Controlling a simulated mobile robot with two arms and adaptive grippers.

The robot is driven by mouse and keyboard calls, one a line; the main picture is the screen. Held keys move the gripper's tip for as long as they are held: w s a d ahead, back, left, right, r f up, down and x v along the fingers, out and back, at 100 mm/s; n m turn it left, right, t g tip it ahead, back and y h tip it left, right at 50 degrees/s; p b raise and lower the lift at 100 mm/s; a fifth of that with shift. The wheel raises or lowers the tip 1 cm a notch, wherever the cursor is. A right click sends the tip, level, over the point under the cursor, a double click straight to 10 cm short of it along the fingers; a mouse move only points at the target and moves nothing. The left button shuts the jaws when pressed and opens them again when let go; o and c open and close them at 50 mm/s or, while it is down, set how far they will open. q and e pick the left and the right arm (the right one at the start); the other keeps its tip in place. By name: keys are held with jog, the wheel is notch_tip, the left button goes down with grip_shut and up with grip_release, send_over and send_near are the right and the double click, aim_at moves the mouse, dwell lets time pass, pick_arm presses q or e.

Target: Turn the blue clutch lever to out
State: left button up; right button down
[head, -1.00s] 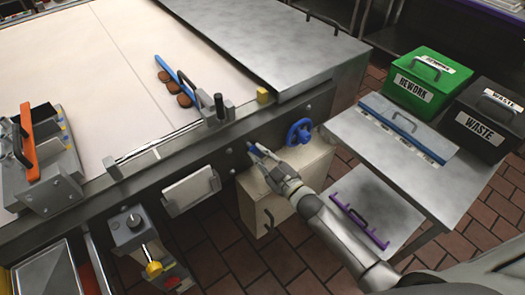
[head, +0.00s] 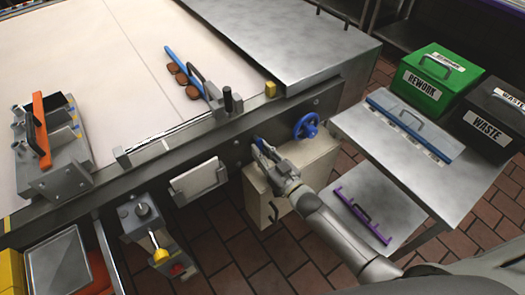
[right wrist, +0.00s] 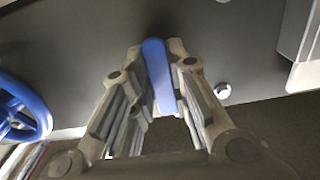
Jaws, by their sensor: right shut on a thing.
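The blue clutch lever (head: 261,144) is on the dark front side of the conveyor frame, left of the blue handwheel. My right gripper (head: 268,156) reaches it from the lower right and covers much of it. In the right wrist view the lever (right wrist: 157,70) stands between the two fingers (right wrist: 160,95), which are shut on it. It looks nearly upright in that view, with a slight tilt. No out marking is legible. My left gripper is not in view.
The blue handwheel (head: 306,126) is close to the right of the lever, above a beige cabinet (head: 312,155). A pale holder (head: 199,178) is on the frame to the left.

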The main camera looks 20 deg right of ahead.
dwell(0.3)
jog(key=c, duration=1.4)
grip_release()
jog(key=shift+o, duration=0.2)
jog(key=v, duration=1.2)
